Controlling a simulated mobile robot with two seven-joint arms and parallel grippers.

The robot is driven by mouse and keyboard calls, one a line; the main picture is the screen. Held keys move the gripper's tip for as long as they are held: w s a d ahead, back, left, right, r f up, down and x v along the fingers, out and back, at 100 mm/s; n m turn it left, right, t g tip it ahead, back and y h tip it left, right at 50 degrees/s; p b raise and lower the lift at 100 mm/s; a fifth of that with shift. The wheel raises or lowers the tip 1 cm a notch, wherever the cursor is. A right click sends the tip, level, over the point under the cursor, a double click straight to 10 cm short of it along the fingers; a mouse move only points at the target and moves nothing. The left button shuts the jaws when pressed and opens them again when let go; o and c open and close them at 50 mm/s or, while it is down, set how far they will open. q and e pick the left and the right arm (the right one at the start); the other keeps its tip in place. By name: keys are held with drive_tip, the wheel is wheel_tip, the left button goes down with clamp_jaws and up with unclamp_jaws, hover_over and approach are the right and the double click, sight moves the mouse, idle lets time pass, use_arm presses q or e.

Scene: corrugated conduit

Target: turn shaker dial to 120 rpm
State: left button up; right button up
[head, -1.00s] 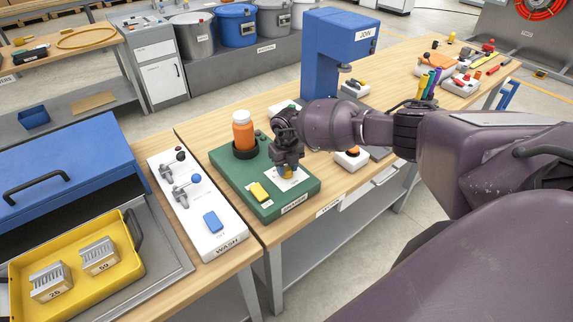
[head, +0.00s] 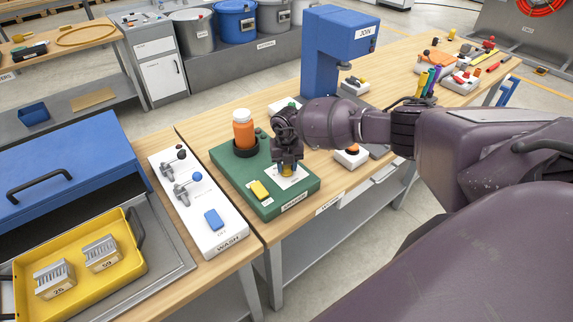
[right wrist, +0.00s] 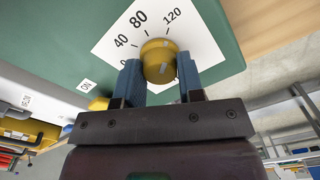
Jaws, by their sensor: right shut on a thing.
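The green shaker (head: 225,170) stands on the wooden bench, with an orange white-capped bottle (head: 243,132) in its dark round holder. Its yellow dial (right wrist: 158,60) sits on a white scale plate (right wrist: 196,38) marked 0, 40, 80 and 120. A pale mark shows on the dial's face, but I cannot tell surely which number it points at. My right gripper (head: 287,170) reaches down over the dial; in the right wrist view its two blue fingers (right wrist: 160,80) are shut on the dial from either side. A yellow switch (head: 259,190) is beside it, near an ON label. My left gripper is not in view.
Left of the shaker is a white WASH panel (head: 225,233) with two levers and a blue switch. A yellow tray (head: 130,268) and blue case (head: 75,160) are further left. The blue JOIN press (head: 322,60) stands behind. A white box with an orange button (head: 352,157) is to the right.

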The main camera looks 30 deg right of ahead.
drive_tip(key=o, duration=0.9)
drive_tip(key=shift+r, duration=0.15)
wheel_tip(320, 180, up, 11)
drive_tip(key=shift+f+b, duration=0.2)
drive_tip(key=shift+b, duration=0.3)
